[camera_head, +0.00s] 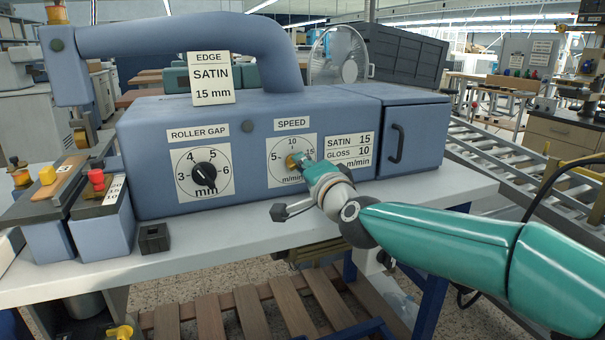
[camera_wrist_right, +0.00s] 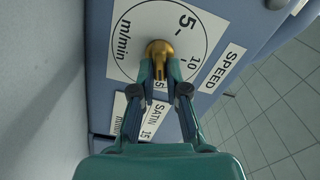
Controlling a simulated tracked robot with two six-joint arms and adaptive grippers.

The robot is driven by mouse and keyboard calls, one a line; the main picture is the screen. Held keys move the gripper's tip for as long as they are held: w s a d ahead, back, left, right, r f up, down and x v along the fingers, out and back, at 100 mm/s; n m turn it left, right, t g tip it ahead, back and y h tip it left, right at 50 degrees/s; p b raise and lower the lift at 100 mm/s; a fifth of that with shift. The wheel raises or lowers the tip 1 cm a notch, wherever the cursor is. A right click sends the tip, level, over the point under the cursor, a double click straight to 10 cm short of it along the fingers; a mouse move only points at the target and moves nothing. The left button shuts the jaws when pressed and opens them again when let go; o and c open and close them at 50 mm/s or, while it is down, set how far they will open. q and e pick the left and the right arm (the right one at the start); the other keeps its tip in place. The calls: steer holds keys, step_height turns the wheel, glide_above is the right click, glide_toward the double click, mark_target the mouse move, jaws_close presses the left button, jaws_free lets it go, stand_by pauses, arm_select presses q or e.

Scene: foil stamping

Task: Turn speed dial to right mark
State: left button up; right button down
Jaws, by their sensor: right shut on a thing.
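The brass speed dial (camera_head: 291,161) sits on the front of the blue machine (camera_head: 240,200), in a round white scale (camera_head: 281,176) marked 5, 10 and 15 m/min. My right gripper (camera_head: 300,162) is shut on the dial and partly covers it in the head view. In the right wrist view the dial's round brass head (camera_wrist_right: 158,47) shows between the fingertips of the right gripper (camera_wrist_right: 160,82). The fingers hide part of the scale near 15, and I cannot tell the dial's exact setting. My left gripper is not in view.
A plate (camera_head: 349,148) beside the scale reads SATIN 15, GLOSS 10 m/min. A card (camera_head: 211,78) on top reads EDGE SATIN 15 mm. The black roller gap knob (camera_head: 205,175) is left of the speed scale. A door handle (camera_head: 396,144) is at right.

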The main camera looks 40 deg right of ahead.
steer(key=shift+d+m, duration=0.1)
steer(key=shift+m, duration=0.2)
steer(key=shift+f, duration=0.1)
steer(key=c, duration=1.2)
jaws_free()
steer(key=v, duration=1.2)
